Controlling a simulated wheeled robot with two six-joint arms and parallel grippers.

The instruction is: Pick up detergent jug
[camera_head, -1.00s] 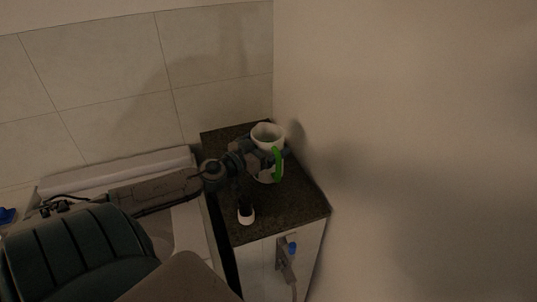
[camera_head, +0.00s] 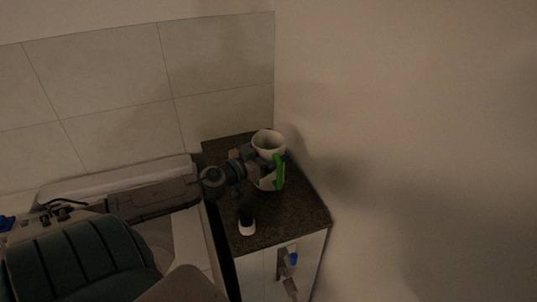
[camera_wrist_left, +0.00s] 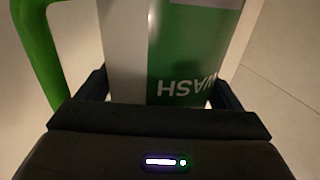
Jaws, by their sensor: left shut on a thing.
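The detergent jug (camera_head: 268,145) is white with a green handle and stands upright at the back of the dark countertop in the head view. In the left wrist view the jug (camera_wrist_left: 125,50) fills the space between the fingers, with a green label reading "WASH" and the green handle at the left. My left gripper (camera_head: 262,168) reaches it from the left and is shut around its body. The fingers (camera_wrist_left: 165,90) sit on both sides of the jug. Whether its base touches the counter is hidden. My right gripper is not in view.
A small white-and-dark bottle (camera_head: 247,222) stands on the countertop (camera_head: 290,215) in front of the jug. A wall rises close on the right, and a tiled wall (camera_head: 110,95) stands behind. A white basin-like fixture lies left of the counter.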

